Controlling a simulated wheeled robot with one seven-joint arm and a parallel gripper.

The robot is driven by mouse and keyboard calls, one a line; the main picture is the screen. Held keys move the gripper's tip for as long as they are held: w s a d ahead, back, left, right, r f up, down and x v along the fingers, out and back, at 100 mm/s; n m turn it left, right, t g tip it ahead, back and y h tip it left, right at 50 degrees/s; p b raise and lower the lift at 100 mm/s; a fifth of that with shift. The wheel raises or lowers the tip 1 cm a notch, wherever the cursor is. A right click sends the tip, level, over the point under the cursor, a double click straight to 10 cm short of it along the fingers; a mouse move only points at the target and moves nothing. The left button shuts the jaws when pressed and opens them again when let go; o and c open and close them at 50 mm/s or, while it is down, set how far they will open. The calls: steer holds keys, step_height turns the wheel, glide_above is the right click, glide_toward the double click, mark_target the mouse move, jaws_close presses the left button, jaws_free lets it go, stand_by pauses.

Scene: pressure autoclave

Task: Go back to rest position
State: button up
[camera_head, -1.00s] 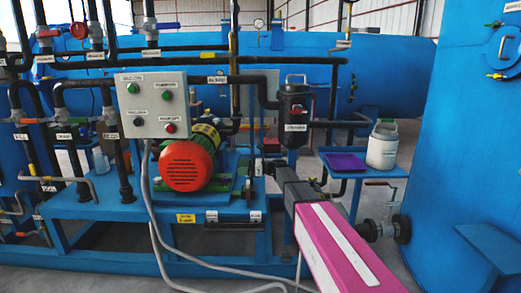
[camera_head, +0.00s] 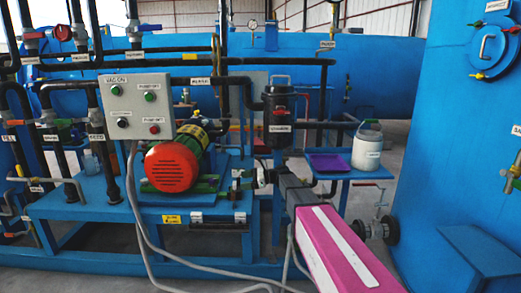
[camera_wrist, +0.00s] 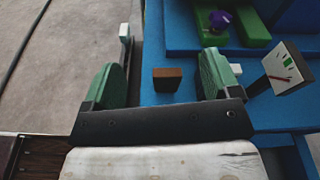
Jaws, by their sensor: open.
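My gripper (camera_wrist: 165,62) is open in the wrist view. Its green-padded fingers stand apart with nothing held between them. A small brown block shows beyond the gap, on a blue surface (camera_wrist: 185,115). In the head view my grey and magenta arm reaches in from the lower right. The gripper end (camera_head: 256,179) is small there, just right of the pump skid, and its fingers are hard to make out.
A red-fronted pump (camera_head: 171,167) sits on a blue skid left of my arm, below a grey control box (camera_head: 137,106). A black canister (camera_head: 279,118) stands behind. A side table holds a purple tray (camera_head: 326,163) and white jug (camera_head: 367,147). A blue tank (camera_head: 445,150) stands right.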

steer(key=s+d+f+n+h, duration=0.8)
steer(key=s+d+f, duration=0.1)
steer(key=s+d, duration=0.4)
steer(key=s+d+f+n+h, duration=0.7)
steer(key=s+d+f, duration=0.3)
steer(key=s+d, duration=0.3)
steer(key=shift+s+n+h, duration=0.4)
steer(key=shift+s+n, duration=0.2)
steer(key=shift+s, duration=0.45)
